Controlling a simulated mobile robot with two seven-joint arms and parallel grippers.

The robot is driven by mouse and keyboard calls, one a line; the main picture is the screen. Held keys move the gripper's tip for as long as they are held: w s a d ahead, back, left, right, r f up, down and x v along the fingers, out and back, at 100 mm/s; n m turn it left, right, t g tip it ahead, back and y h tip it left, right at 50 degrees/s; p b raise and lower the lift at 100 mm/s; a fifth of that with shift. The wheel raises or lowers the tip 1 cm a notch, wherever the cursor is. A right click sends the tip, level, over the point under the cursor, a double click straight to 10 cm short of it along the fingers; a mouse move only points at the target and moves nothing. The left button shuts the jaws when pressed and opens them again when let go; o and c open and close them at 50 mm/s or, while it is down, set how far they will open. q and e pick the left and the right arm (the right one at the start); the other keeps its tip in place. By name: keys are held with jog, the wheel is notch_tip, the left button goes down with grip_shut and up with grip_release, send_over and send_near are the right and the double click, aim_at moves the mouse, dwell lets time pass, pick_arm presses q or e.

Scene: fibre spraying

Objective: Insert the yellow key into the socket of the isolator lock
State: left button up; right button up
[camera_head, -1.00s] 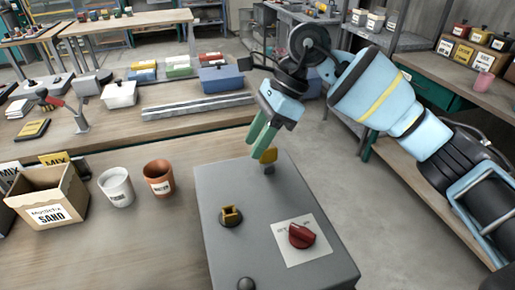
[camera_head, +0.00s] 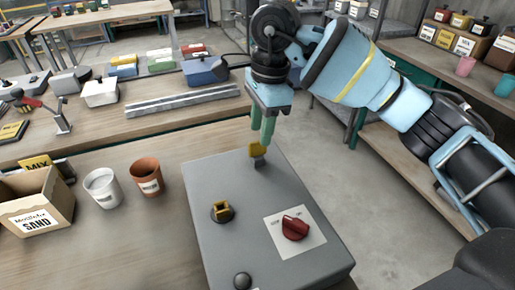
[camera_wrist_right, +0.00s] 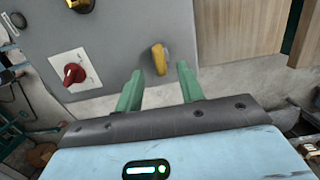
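The yellow key (camera_head: 257,149) stands upright at the far edge of the grey isolator box (camera_head: 205,183), its grey lower part touching the box top. The yellow-edged square socket (camera_head: 221,210) is on the box top, nearer the camera and left of the key. My right gripper (camera_head: 266,132) points down just above and beside the key. In the right wrist view its green fingers (camera_wrist_right: 160,82) are apart, with the key (camera_wrist_right: 160,59) just beyond the tips, in line with the gap. I see no contact. My left gripper is not in view.
A red rotary switch (camera_head: 295,228) on a white plate and a dark knob (camera_head: 243,281) stick up from the box. A white cup (camera_head: 103,188), a terracotta pot (camera_head: 147,177) and a sand carton (camera_head: 35,207) stand to the left on the bench.

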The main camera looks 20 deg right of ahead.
aim_at(258, 141)
jog(key=shift+a+f, duration=0.25)
jog(key=shift+f, duration=0.95)
jog(key=shift+a+f, duration=0.2)
jog(key=shift+f, duration=0.95)
jog(key=shift+c, duration=0.5)
grip_shut()
